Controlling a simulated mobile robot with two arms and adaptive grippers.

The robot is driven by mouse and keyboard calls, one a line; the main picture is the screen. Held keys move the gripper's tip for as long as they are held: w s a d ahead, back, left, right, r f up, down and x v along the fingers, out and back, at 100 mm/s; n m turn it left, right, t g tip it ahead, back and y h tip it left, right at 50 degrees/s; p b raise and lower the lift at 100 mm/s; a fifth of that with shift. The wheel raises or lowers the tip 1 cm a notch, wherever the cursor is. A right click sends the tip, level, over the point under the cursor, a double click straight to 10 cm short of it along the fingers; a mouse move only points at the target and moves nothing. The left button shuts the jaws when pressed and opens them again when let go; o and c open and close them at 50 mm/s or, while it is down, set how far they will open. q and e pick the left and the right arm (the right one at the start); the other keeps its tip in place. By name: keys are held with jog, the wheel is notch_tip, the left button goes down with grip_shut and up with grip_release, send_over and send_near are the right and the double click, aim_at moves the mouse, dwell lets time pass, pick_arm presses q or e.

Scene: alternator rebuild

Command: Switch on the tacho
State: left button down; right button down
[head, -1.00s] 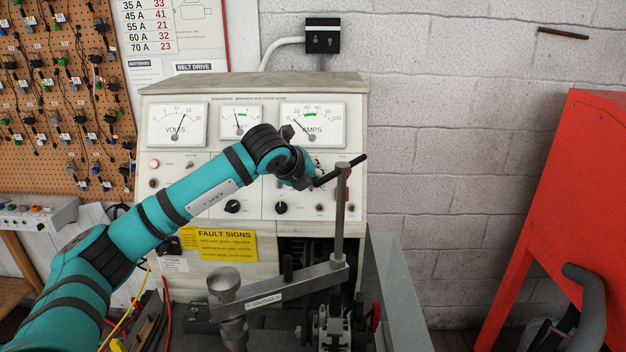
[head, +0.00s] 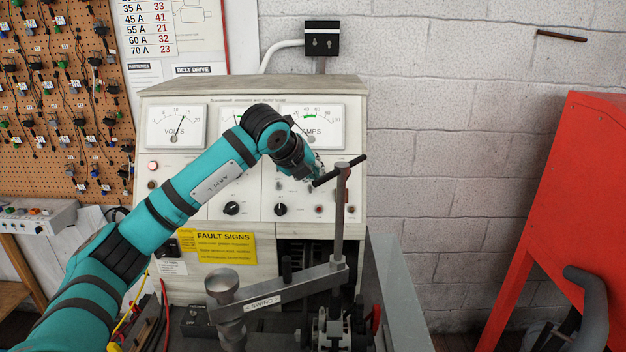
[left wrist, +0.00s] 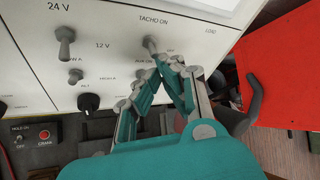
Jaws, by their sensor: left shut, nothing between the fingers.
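The tester's panel (head: 248,205) shows in the head view with meters, knobs and switches. In the left wrist view, a grey toggle switch (left wrist: 150,44) sits just under the label "TACHO ON". My left gripper (left wrist: 175,64) is shut and empty; its fingertips are close below and to the right of that toggle. I cannot tell whether they touch it. In the head view my left gripper (head: 314,174) is at the panel's right part, under the amps meter (head: 326,122), and hides the tacho switch. My right gripper is not in view.
A metal swing clamp (head: 290,287) with an upright post and T-handle (head: 341,170) stands in front of the panel, close to my left gripper. Another toggle (left wrist: 66,42) is at the left in the wrist view. A red cabinet (head: 555,190) stands at the right.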

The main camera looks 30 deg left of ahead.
pick_arm(q)
jog(key=shift+w+r+g, duration=0.1)
jog(key=shift+r+g, duration=0.4)
jog(key=shift+a+f, duration=0.1)
jog(key=shift+f, duration=0.2)
jog(key=shift+r+p, duration=0.55)
jog(key=shift+r, duration=0.25)
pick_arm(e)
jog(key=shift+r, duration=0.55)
pick_arm(q)
jog(key=shift+r, duration=0.1)
